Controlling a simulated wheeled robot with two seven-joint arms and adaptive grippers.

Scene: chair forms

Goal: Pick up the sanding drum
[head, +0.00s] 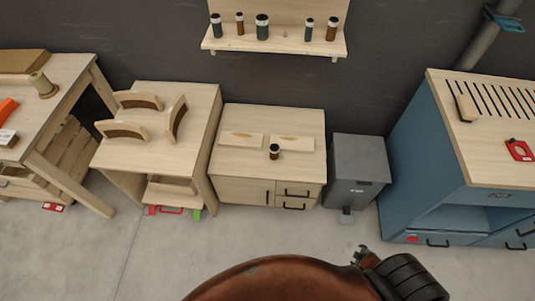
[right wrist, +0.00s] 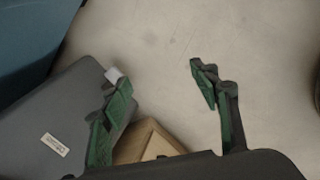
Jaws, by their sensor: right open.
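I cannot tell for sure which thing is the sanding drum. A pale spool-shaped cylinder with a wider base (head: 42,85) stands on the left workbench (head: 72,70) in the head view. A small dark cylinder with a pale band (head: 274,152) stands on the low wooden cabinet (head: 230,165). My right gripper (right wrist: 155,80) is open and empty above the floor, its green-padded fingers apart; in the head view, part of it (head: 362,256) shows at the bottom, well short of both cylinders. My left gripper is not in view.
Several banded cylinders stand on a wall shelf (head: 225,43). A grey bin (head: 360,160) stands between the low cabinet and a blue cabinet (head: 425,150). A large rounded brown surface (head: 280,280) fills the bottom middle. Open floor lies between.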

